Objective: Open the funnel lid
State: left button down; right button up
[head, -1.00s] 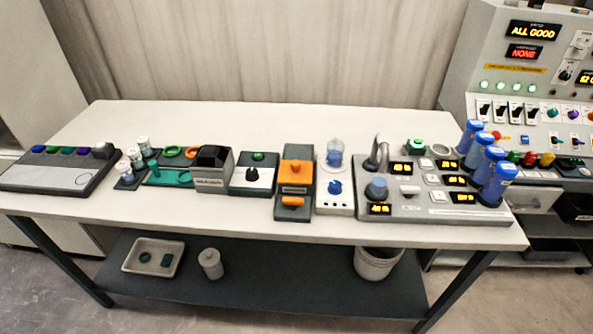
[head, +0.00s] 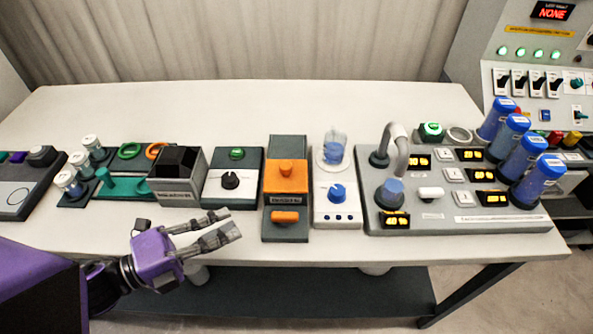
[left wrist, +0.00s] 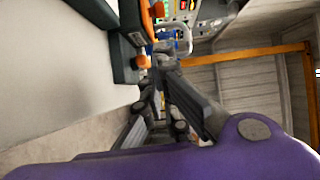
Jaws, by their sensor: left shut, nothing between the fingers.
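My left gripper (head: 232,225) has a purple body and dark grey fingers. It is shut and empty in front of the devices, over the table's front edge. Behind its fingers stands a grey box with a black faceted top (head: 178,161) and a label on its front; I cannot tell for sure whether this top is the funnel lid. To its right are a white-and-dark unit with a black knob (head: 230,180) and an orange-topped unit (head: 286,178). The gripper touches none of them. The left wrist view shows the fingers, with an orange knob (left wrist: 143,62) close by.
A clear vessel with blue contents (head: 334,148) stands above a blue-knob unit. A grey panel (head: 440,218) carries a curved pipe (head: 392,142), lit displays and several blue cylinders. Small jars (head: 92,146) stand at left. The back of the white table (head: 260,105) is clear.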

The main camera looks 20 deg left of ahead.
aim_at(276, 195)
pick_arm(q)
jog(key=shift+w+d+r+m+h, duration=0.2)
jog(key=shift+w+d+m+h, duration=0.1)
jog(key=shift+w+m, duration=0.15)
jog(key=shift+w+d+r, duration=0.15)
jog(key=shift+d, duration=0.05)
jog(key=w+d, duration=0.1)
jog(key=w+d+p, duration=0.1)
jog(key=d, duration=0.1)
jog(key=shift+r, duration=0.35)
jog(key=x, duration=0.5)
jog(key=shift+w+f+p, duration=0.15)
jog(key=shift+w+p, duration=0.2)
jog(key=shift+p, duration=0.05)
jog(key=shift+w+f, duration=0.1)
jog(key=shift+w, duration=1.05)
jog(key=shift+w+f, duration=0.15)
jog(key=shift+w, duration=0.55)
pick_arm(e)
jog(key=shift+w+a+r, duration=0.1)
jog(key=shift+w+r, duration=0.1)
jog(key=shift+r, duration=0.85)
jog(key=shift+s, duration=0.1)
